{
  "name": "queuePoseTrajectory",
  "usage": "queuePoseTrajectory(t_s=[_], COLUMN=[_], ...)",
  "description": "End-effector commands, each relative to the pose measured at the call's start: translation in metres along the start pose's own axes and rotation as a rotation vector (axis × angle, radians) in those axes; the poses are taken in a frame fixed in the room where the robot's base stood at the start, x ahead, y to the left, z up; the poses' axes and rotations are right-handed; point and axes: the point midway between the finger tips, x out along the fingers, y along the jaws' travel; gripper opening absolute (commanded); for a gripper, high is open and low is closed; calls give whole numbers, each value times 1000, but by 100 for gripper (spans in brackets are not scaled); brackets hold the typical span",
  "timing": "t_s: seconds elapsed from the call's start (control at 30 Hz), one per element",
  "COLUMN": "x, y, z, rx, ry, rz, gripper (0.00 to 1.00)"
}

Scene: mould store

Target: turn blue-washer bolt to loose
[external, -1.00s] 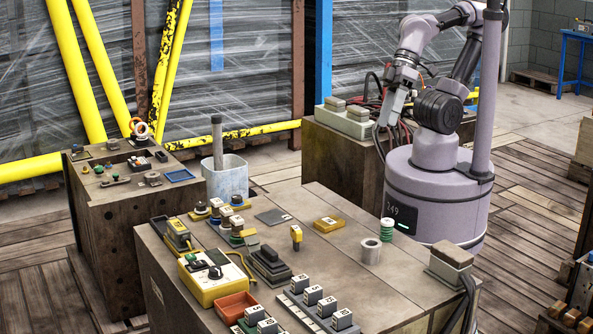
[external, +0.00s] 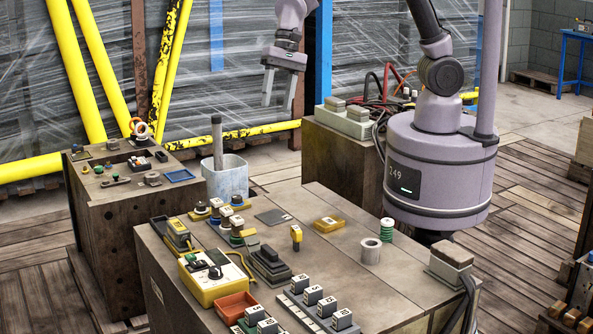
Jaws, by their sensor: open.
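My gripper (external: 277,97) hangs open and empty, fingers pointing down, in the air beyond the back edge of the large table. It is well apart from everything on the table. A small group of upright bolts with pale marked heads stands at the table's back left. One of them, low in the group, appears to have a blue washer (external: 214,219) under its head. Others near it have yellow or green washers. The parts are small, and I cannot read the head marks or tell how far the bolt is turned.
A yellow control box (external: 211,287), an orange tray (external: 236,307) and several numbered blocks crowd the table's front left. A green spool (external: 387,230) and a grey ring (external: 371,251) stand at the right. A bucket (external: 225,180) with an upright rod stands behind.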

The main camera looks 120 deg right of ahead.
Motion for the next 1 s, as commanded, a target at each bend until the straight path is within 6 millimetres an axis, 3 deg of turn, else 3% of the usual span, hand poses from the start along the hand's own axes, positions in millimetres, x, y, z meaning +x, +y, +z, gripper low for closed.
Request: queuePoseTrajectory(t_s=[0.03, 0.1, 0.2, 0.3, 0.47, 0.8, 1.0], x=[6, 33, 65, 85, 112, 215, 253], y=[-15, -21, -16, -8, -3, 2, 3], z=[-38, -87, -138, -163, -168, -159, -156], rx=[168, 386, 610, 725, 754, 748, 748], ry=[-14, -31, -47, -57, -59, -59, -58], rz=[25, 43, 60, 68, 72, 74, 72], gripper=[47, 47, 47, 47, 47, 47, 47])
